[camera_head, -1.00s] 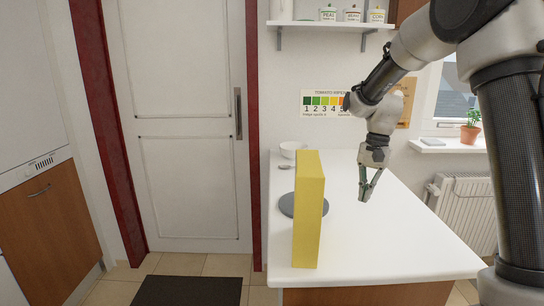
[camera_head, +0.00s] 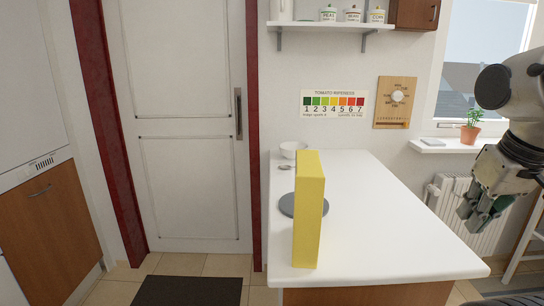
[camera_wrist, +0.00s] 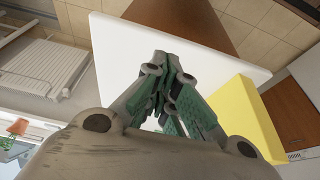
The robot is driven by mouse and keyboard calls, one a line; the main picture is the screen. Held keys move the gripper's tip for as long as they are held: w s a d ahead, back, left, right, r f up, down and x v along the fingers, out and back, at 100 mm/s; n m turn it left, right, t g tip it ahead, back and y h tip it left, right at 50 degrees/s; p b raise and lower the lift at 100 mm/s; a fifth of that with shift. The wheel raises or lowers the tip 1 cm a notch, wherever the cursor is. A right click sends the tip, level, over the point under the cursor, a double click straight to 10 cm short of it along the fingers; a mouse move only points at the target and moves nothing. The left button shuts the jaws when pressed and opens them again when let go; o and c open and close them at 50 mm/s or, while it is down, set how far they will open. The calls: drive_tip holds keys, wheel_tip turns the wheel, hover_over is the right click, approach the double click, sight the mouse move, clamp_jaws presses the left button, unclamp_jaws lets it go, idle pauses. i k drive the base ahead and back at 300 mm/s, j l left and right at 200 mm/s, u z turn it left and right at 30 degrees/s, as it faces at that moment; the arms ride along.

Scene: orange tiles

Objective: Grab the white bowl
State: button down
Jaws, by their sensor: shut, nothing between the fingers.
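The white bowl (camera_head: 292,149) stands at the far left end of the white counter, near the back wall, in the head view. Its near side is partly hidden by the yellow box. My gripper (camera_head: 472,226) is at the right, off the counter's right side and in front of the radiator, well away from the bowl. It is shut and empty. In the wrist view my gripper (camera_wrist: 172,60) points over the counter, its green-padded fingers together. The bowl does not show in the wrist view.
A tall yellow box (camera_head: 308,210) stands upright on the counter (camera_head: 390,235), in front of a dark grey disc (camera_head: 288,205). A small spoon-like item (camera_head: 285,167) lies near the bowl. The counter's right half is clear. A plant (camera_head: 470,126) stands on the windowsill.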

sight(287, 148)
drive_tip(key=j+u, duration=0.2)
drive_tip(key=u, duration=0.8)
drive_tip(key=i+j+u, duration=0.15)
drive_tip(key=j, duration=0.25)
drive_tip(key=i+j+u, duration=0.2)
drive_tip(key=j, duration=0.2)
drive_tip(key=i+j+u, duration=0.15)
drive_tip(key=j, duration=0.25)
drive_tip(key=i+j+u, duration=0.2)
drive_tip(key=j, duration=0.15)
drive_tip(key=i+j+z, duration=0.35)
drive_tip(key=i+j, duration=0.2)
drive_tip(key=i+z, duration=0.5)
drive_tip(key=z, duration=0.15)
drive_tip(key=i+z, duration=1.05)
drive_tip(key=z, duration=0.2)
drive_tip(key=i+j+z, duration=0.25)
drive_tip(key=z, duration=0.25)
drive_tip(key=i+j+z, duration=0.3)
drive_tip(key=z, duration=0.15)
drive_tip(key=i+j+z, duration=0.3)
drive_tip(key=j+z, duration=0.35)
drive_tip(key=i+j+z, duration=0.3)
drive_tip(key=j+z, duration=0.35)
drive_tip(key=j, duration=0.15)
drive_tip(key=j+z, duration=0.15)
drive_tip(key=j, duration=0.25)
